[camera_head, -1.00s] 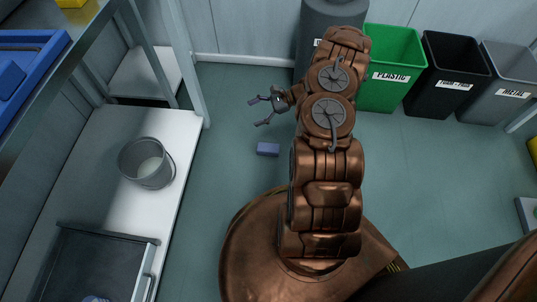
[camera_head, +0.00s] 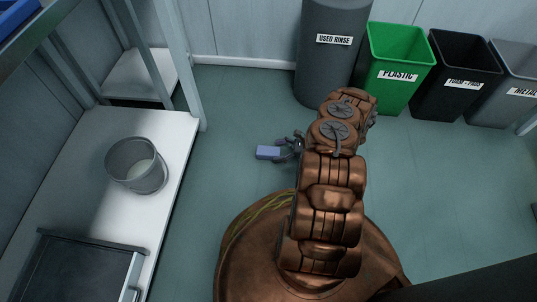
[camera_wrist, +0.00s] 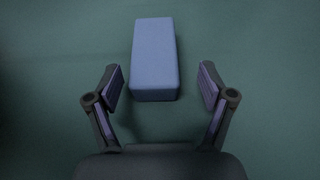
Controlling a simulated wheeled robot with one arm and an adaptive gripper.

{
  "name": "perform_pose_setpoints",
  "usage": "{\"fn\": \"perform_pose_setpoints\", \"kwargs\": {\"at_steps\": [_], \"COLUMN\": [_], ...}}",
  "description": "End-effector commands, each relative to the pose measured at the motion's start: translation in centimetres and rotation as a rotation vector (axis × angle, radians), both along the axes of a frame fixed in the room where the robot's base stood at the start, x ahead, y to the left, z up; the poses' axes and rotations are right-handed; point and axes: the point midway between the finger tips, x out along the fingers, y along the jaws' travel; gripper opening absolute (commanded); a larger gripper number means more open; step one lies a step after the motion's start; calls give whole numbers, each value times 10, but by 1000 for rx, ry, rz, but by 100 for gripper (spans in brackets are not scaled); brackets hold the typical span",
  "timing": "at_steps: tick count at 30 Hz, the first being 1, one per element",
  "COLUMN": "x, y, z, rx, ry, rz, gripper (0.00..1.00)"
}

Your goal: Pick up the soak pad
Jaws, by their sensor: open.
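The soak pad looks to be the blue-violet block (camera_head: 267,152) lying on the green floor, left of my arm in the head view. My gripper (camera_head: 281,149) is low beside its right end. In the wrist view the block (camera_wrist: 154,55) lies upright in the picture, centred slightly left between my gripper's fingers (camera_wrist: 158,82). The fingers are spread wide with clear gaps on both sides. The block's near end reaches between the fingertips in the picture; I cannot tell the height gap. Nothing is held.
A white bench (camera_head: 80,200) with a grey bucket (camera_head: 137,164) and a dark tray (camera_head: 75,270) stands at left. A grey used-rinse bin (camera_head: 330,65), a green plastic bin (camera_head: 397,65) and more bins line the back wall. The floor around the block is clear.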

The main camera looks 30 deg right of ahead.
Motion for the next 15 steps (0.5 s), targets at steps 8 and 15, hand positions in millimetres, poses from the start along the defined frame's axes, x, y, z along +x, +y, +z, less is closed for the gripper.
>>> {"fn": "perform_pose_setpoints", "kwargs": {"at_steps": [8,15], "x": [11,25], "y": [16,39], "z": [-5,-13], "rx": [-1,-1], "ry": [-3,-1], "rz": [0,2], "gripper": [81,81]}}
